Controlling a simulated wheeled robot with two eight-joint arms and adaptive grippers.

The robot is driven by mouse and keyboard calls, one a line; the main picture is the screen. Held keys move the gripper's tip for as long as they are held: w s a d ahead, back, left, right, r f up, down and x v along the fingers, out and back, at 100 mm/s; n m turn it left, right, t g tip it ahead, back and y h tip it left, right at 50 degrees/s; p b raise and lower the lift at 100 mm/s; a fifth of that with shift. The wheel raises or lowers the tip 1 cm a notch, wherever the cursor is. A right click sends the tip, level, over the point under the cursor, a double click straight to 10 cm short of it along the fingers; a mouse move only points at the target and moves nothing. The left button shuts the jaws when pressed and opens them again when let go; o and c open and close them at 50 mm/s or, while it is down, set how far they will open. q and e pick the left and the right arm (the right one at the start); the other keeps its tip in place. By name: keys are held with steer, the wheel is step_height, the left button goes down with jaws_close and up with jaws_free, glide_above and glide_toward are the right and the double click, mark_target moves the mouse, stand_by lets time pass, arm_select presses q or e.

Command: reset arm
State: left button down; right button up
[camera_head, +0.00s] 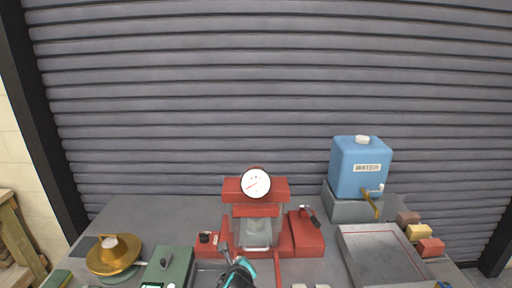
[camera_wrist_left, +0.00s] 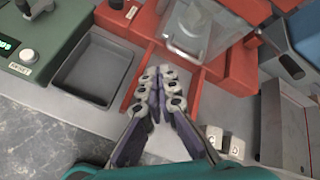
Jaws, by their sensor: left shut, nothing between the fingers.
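My left gripper (camera_head: 238,268) is low in the middle of the head view, in front of the red press (camera_head: 255,208). In the left wrist view my left gripper (camera_wrist_left: 158,88) has its grey jointed fingers together, with nothing between them. The fingers are over the bench just in front of the press's red base (camera_wrist_left: 222,88); I cannot tell whether they touch it. My right gripper is in neither view.
A green box (camera_head: 168,268) and a brass pan (camera_head: 113,258) stand left. A blue water tank (camera_head: 358,165), grey tray (camera_head: 345,245) and coloured blocks (camera_head: 430,246) are right. An empty dark tray (camera_wrist_left: 95,72) and two white cubes (camera_wrist_left: 214,136) lie near my fingers.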

arm_select(q)
steer(key=s+a+n+g, duration=0.1)
steer(key=s+a+n, duration=0.3)
steer(key=n, duration=0.5)
steer(key=s+a+f+n+g, duration=0.1)
steer(key=s+a+n, duration=0.3)
steer(key=s+n, duration=0.5)
steer(key=s+a+f+n+g, duration=0.1)
steer(key=s+a+n, duration=0.3)
steer(key=s+n, duration=0.3)
steer(key=n, duration=0.2)
steer(key=shift+s+a+n+g+h, duration=0.25)
steer(key=shift+a+n+g+h, duration=0.15)
